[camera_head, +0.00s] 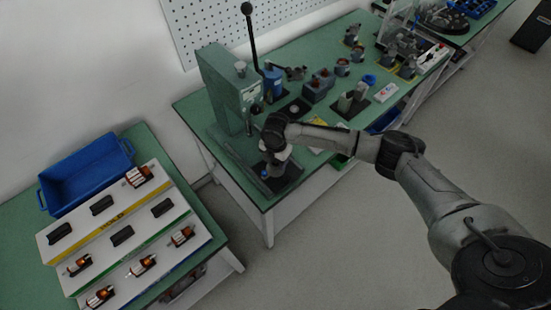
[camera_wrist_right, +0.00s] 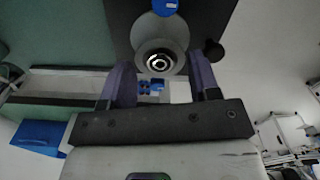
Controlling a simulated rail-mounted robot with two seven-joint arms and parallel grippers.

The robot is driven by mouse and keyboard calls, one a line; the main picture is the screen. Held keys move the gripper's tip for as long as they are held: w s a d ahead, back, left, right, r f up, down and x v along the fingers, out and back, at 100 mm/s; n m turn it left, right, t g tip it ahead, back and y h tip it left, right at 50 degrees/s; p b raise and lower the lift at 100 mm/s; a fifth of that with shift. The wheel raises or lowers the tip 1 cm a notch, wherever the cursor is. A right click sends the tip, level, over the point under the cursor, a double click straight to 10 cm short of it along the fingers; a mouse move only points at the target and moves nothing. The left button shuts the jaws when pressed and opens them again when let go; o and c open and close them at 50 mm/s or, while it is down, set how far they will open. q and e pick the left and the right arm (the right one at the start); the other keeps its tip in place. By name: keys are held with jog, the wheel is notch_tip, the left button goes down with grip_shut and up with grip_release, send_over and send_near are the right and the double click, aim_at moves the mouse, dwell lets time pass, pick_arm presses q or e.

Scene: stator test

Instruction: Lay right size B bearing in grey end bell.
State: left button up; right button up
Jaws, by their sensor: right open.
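My right gripper (camera_wrist_right: 160,64) is open, its two purple-grey fingers apart on either side of a round grey part. That part looks like the grey end bell (camera_wrist_right: 148,43) and sits on a dark plate (camera_wrist_right: 120,20). A shiny ring with a dark centre (camera_wrist_right: 159,62) shows in its middle; I cannot tell whether it is a bearing or the bare seat. In the head view my right gripper (camera_head: 272,166) points down over the dark plate (camera_head: 289,181) at the table's front corner and hides most of the end bell. My left gripper is out of view.
A green press (camera_head: 223,88) with a tall black lever stands just behind the right gripper. Motor parts and a blue ring (camera_head: 369,79) stand farther right on the green table. A sloped rack (camera_head: 125,215) and blue bin (camera_head: 85,172) occupy the left table.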

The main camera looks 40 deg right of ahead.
notch_tip(320, 180, up, 14)
jog(key=p, duration=0.1)
dwell(0.6)
jog(key=shift+f, duration=0.1)
jog(key=shift+a, duration=0.1)
dwell(0.7)
